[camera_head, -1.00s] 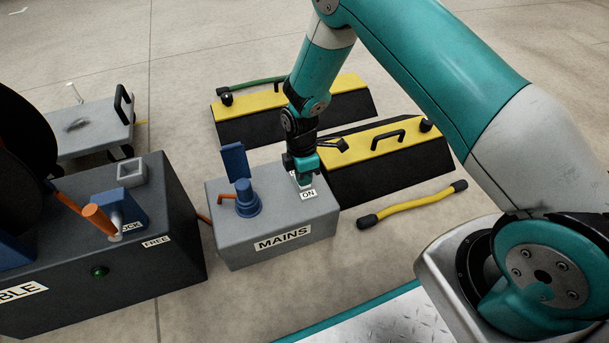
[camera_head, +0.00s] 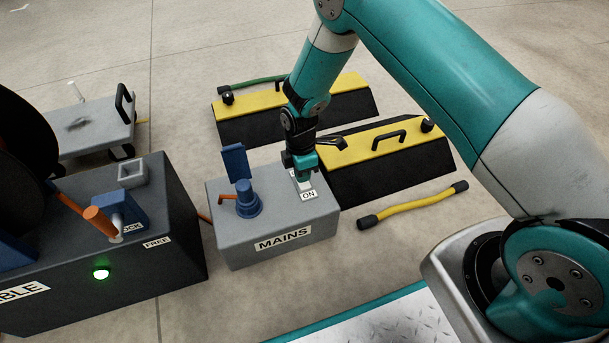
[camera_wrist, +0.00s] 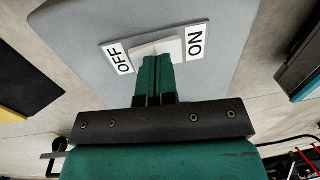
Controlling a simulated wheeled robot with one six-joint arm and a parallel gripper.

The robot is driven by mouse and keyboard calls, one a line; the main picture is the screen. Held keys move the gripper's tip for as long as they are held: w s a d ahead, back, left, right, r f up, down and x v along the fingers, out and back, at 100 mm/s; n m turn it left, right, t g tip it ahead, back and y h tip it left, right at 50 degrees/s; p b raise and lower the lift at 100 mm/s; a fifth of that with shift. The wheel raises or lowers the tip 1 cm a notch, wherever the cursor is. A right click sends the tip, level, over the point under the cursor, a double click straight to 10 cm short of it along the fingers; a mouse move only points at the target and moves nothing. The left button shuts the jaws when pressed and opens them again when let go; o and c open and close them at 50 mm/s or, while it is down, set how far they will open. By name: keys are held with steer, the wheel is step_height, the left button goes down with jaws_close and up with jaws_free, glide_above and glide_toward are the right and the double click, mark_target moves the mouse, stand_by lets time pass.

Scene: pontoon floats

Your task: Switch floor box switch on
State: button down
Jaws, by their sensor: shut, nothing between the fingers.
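The grey floor box (camera_head: 240,249) labelled MAINS stands on the floor in the middle of the head view. Its pale rocker switch (camera_wrist: 172,47) sits on the top face between an OFF label (camera_wrist: 118,58) and an ON label (camera_wrist: 196,41) in the wrist view. The ON label also shows in the head view (camera_head: 308,195). My gripper (camera_head: 302,172) is shut and empty, its teal fingertips together (camera_wrist: 155,62) at the switch and hiding part of it. The fingertips seem to touch the switch, nearer the OFF side. The rocker's exact tilt is hard to tell.
A blue socket (camera_head: 248,203) with a raised lid stands left on the box. A dark cable box (camera_head: 180,245) with an orange-handled lever and a lit green lamp (camera_head: 101,274) is further left. Yellow-black ramps (camera_head: 400,165) lie behind; a yellow cable (camera_head: 412,206) lies right.

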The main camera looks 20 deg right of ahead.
step_height(320, 180, up, 14)
steer(key=s+p, duration=0.2)
steer(key=p, duration=0.7)
steer(key=shift+p, duration=0.4)
steer(key=shift+f, duration=0.1)
step_height(320, 180, up, 12)
steer(key=m+y+p, duration=0.1)
steer(key=m+p, duration=0.1)
steer(key=m, duration=0.1)
glide_above(305, 186)
steer(key=s+a, duration=0.2)
steer(key=s+r+m+y+p, duration=0.15)
steer(key=s+r, duration=0.35)
steer(key=r, duration=0.6)
steer(key=s+r+m+t+y+p, duration=0.1)
steer(key=s+r+m+y+p, duration=0.15)
steer(key=s+r+m, duration=0.95)
steer(key=s+r+n+p, duration=0.2)
steer(key=r+p, duration=1.7)
steer(key=r, duration=0.2)
steer(key=s+r+n+p, duration=0.3)
steer(key=r+p, duration=1.6)
steer(key=r, duration=0.1)
steer(key=shift+s+r+h, duration=0.25)
steer(key=shift+r+h, duration=0.1)
steer(key=shift+h, duration=0.05)
